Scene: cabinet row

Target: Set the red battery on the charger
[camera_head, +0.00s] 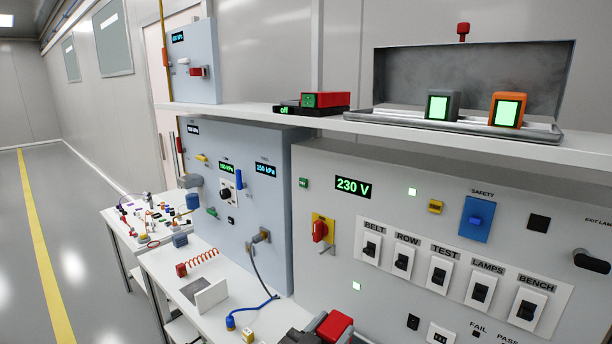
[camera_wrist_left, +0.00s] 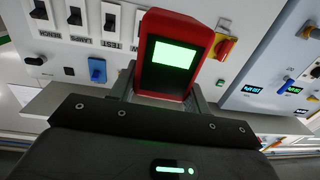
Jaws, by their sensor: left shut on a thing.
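A red battery (camera_wrist_left: 170,80) with a lit green face is between the fingers of my left gripper (camera_wrist_left: 165,95) in the left wrist view. In the head view the left gripper (camera_head: 314,334) is at the bottom edge, partly cut off, with the red battery (camera_head: 335,327) in it. It is in front of the cabinets and well below the shelf. My right gripper is not in view.
A metal tray (camera_head: 400,116) on the shelf (camera_head: 345,126) holds a grey battery (camera_head: 442,105) and an orange battery (camera_head: 507,110), both with lit green faces. Switch panels fill the cabinet below. A white bench (camera_head: 205,265) with a coiled red cable stands left. The left floor is clear.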

